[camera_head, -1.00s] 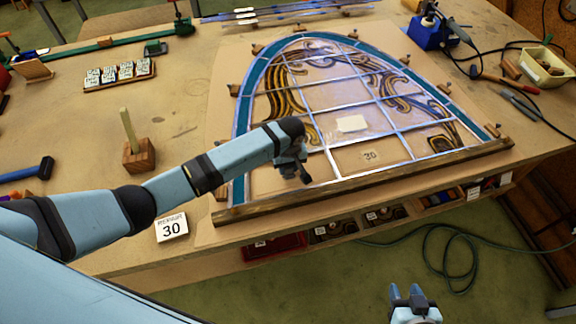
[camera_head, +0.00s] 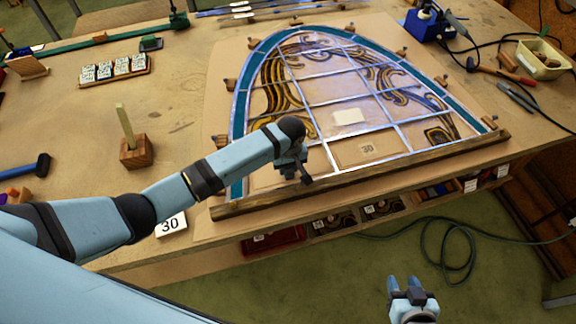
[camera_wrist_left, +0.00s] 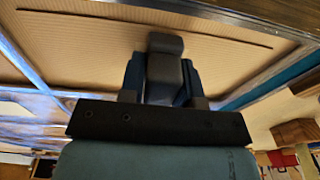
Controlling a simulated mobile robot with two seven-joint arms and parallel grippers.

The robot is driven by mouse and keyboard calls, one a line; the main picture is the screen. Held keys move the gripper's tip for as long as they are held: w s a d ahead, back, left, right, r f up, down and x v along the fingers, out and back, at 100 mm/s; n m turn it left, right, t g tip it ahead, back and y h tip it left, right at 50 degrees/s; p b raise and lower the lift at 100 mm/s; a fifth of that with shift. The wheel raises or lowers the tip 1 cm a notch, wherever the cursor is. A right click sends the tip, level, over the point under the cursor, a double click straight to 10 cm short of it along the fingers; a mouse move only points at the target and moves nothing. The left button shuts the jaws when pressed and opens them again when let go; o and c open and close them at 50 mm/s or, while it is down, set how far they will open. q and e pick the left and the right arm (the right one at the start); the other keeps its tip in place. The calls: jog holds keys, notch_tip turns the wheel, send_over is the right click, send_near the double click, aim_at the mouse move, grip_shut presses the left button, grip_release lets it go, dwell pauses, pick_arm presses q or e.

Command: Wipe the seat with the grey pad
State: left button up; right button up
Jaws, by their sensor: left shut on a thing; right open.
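My left gripper (camera_head: 303,178) is shut on the grey pad and is low over the lower part of the leaded panel (camera_head: 240,105). The grey pad (camera_wrist_left: 165,62) shows in the left wrist view as a dark grey block between the two blue fingers. Beneath it is a bare tan opening bordered by lead strips, which looks like the seat (camera_head: 262,178). I cannot tell whether the pad touches it. A second bare opening marked 30 (camera_head: 367,149) lies to the right. My right gripper (camera_head: 406,287) is open and empty, in front of the bench.
A wooden bar (camera_head: 400,162) runs along the panel's lower edge. A card marked 30 (camera_head: 170,224) lies by my left arm. A wooden block with an upright stick (camera_head: 136,152) stands left. Tools and cables lie at the right.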

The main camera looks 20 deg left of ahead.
pick_arm(q)
jog(key=shift+w+a, duration=0.75)
jog(key=shift+w, duration=0.35)
jog(key=shift+r, duration=3.1)
